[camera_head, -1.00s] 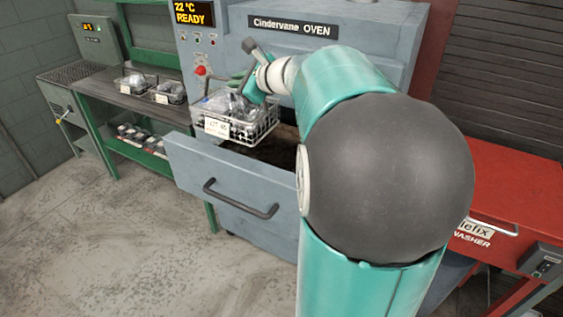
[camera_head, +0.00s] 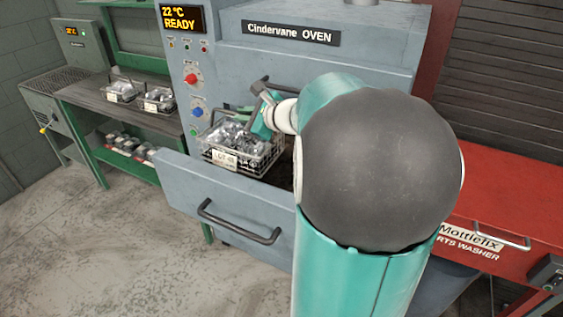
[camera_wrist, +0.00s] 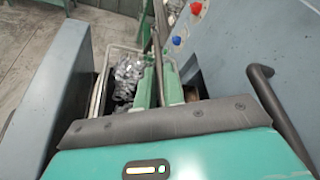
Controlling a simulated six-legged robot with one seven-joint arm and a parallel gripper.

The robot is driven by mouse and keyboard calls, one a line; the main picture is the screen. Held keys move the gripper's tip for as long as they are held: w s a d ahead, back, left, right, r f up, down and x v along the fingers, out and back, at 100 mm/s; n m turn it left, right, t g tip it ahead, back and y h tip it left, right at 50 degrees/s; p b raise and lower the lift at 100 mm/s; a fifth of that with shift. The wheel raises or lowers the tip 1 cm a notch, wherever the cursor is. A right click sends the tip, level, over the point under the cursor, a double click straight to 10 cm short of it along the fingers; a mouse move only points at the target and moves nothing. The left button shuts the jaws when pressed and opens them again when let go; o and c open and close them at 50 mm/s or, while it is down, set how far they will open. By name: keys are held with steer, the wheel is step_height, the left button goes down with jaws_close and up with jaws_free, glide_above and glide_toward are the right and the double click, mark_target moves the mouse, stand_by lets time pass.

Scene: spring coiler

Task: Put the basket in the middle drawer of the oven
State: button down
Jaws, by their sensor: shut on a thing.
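A wire basket (camera_head: 241,152) filled with grey metal parts, with a white lot tag on its front, is at the opening of an open blue-grey oven drawer (camera_head: 222,207). It sits low behind the drawer's front panel; I cannot tell whether it touches the drawer floor. My gripper (camera_head: 262,122) is shut on the basket's raised handle. In the wrist view the basket (camera_wrist: 125,78) lies between the drawer front and the oven body, beside my green fingers. The oven (camera_head: 330,52) reads 22 °C READY. My arm hides the drawer's right part.
Two similar baskets (camera_head: 122,90) stand on the green bench (camera_head: 85,92) at left, with more parts on its lower shelf. A red parts washer (camera_head: 500,215) stands at right. The grey floor (camera_head: 90,240) at front left is clear.

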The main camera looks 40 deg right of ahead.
glide_above(275, 158)
steer(key=w+a, duration=0.2)
steer(key=shift+d+f, duration=0.2)
steer(key=shift+f, duration=0.9)
steer(key=s+f, duration=0.1)
steer(key=s+d+f, duration=0.1)
steer(key=f, duration=0.1)
steer(key=s+f, duration=0.2)
steer(key=shift+d, duration=0.35)
steer(key=shift+s+d+f, duration=0.1)
steer(key=shift+f, duration=0.15)
steer(key=shift+s+f, duration=0.2)
steer(key=shift+f, duration=1.65)
steer(key=c, duration=1.5)
jaws_free()
